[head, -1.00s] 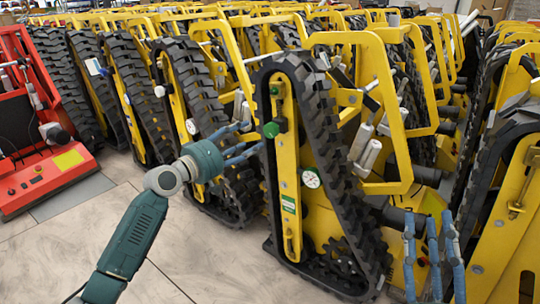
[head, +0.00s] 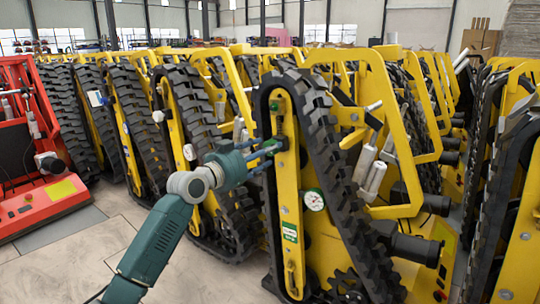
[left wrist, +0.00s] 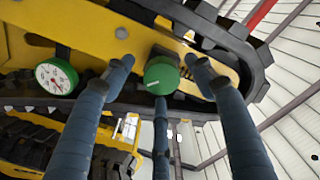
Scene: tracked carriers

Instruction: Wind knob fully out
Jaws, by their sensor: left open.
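The green knob (left wrist: 161,76) with a white mark sits on the yellow side plate (head: 289,215) of the nearest black-tracked carrier. In the head view the knob (head: 281,143) is partly hidden by my fingers. My left gripper (left wrist: 159,80) is open, its blue fingers spread around the knob, with visible gaps between the fingers and the knob in the left wrist view. In the head view my left gripper (head: 264,155) reaches the knob from the left. My right gripper is not in view.
A round dial gauge (head: 313,200) is on the same carrier, below the knob; it also shows in the left wrist view (left wrist: 57,77). More yellow carriers stand close on both sides. A red machine (head: 42,150) stands at the left. Bare floor (head: 60,255) lies at lower left.

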